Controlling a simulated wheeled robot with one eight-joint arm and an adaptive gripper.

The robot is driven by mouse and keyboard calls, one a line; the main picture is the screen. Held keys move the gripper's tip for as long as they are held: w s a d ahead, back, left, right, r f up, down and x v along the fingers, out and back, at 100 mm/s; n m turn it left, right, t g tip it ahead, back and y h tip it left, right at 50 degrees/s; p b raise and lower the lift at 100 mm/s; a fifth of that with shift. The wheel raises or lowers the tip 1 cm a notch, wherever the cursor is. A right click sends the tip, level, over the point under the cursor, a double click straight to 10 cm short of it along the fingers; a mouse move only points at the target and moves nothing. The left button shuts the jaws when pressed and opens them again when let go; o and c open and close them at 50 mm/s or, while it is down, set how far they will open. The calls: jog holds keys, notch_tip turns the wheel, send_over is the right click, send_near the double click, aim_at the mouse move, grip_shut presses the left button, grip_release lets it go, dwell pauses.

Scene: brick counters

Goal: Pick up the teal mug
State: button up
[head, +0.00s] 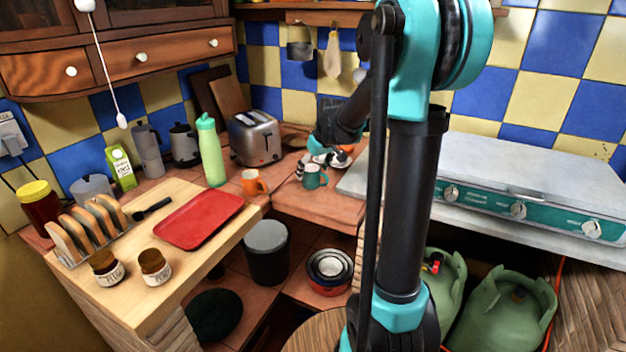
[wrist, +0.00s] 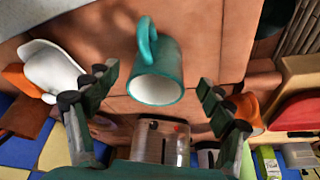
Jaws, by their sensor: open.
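The teal mug (head: 315,178) stands on the tiled counter in the corner, just below my gripper (head: 318,160) in the head view. In the wrist view the teal mug (wrist: 157,78) lies in the gap between the two fingers of my gripper (wrist: 158,80), with its handle toward the top of the picture and its white inside showing. The fingers are spread, one on each side of the mug, with a visible gap to each. Part of my gripper is hard to make out in the head view.
An orange mug (head: 253,183) stands to the left; it shows beside the right finger in the wrist view (wrist: 248,112). A white item (wrist: 52,72) lies near the left finger. A toaster (head: 256,137) stands behind. A red tray (head: 199,219) and stove (head: 530,180) flank the corner.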

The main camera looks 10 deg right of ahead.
aim_at(310, 176)
jog(key=x, duration=0.3)
jog(key=shift+w+a, duration=0.1)
jog(key=shift+w, duration=0.3)
jog(key=shift+w+a+f, duration=0.1)
jog(key=shift+w+f, duration=0.05)
jog(key=shift+f, duration=0.4)
jog(key=shift+c, duration=0.2)
jog(key=c, duration=1.4)
jog(key=shift+r, duration=0.1)
